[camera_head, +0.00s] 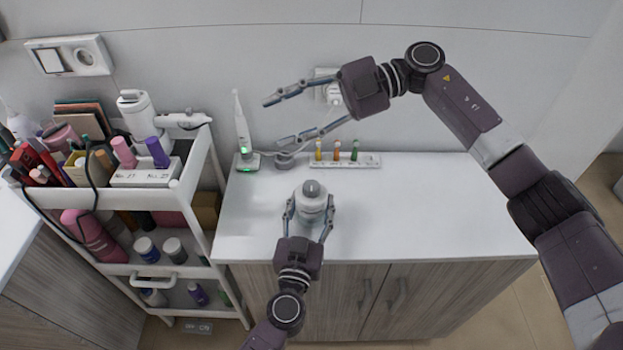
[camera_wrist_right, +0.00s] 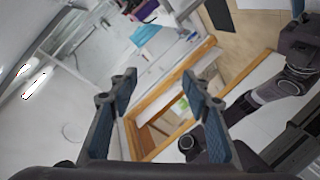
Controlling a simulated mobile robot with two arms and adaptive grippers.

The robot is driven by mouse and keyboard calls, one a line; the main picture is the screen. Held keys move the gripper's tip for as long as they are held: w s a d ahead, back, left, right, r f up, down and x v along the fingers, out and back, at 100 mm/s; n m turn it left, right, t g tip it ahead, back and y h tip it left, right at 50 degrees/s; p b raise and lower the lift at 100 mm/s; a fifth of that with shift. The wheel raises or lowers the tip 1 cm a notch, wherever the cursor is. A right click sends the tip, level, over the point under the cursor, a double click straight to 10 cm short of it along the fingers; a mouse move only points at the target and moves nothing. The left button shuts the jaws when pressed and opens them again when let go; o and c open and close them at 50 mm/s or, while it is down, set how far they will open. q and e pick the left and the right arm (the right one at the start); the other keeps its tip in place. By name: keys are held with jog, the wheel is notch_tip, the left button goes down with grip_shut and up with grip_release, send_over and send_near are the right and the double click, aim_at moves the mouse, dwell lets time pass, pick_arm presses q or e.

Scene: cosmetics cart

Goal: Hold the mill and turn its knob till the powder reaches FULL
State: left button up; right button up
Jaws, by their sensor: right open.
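The mill (camera_head: 312,200) is a small pale cylinder with a grey knob (camera_head: 313,187) on top, upright near the front edge of the white countertop. My left gripper (camera_head: 309,212), its arm coming from the bottom, has one finger on each side of the mill body and appears closed on it. My right gripper (camera_head: 274,123) is open and empty, above and behind the mill, fingers pointing left. It also shows open in the right wrist view (camera_wrist_right: 160,88). The powder level and any FULL mark cannot be made out.
A toothbrush-like device (camera_head: 241,130) stands on a green-lit base at the back left. A small rack (camera_head: 345,161) with several coloured vials is at the back. A white cart (camera_head: 190,195) crowded with cosmetics stands left. The countertop's right side (camera_head: 440,210) is clear.

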jog(key=s+a+f+h, duration=0.2)
jog(key=h, duration=0.1)
jog(key=m+t+h, duration=0.2)
jog(key=t+h, duration=0.2)
jog(key=h, duration=0.8)
send_near(312, 185)
notch_tip(312, 185, down, 9)
jog(key=shift+d+r, duration=0.15)
jog(key=shift+r, duration=0.05)
jog(key=shift+c, duration=0.6)
jog(key=c, duration=1)
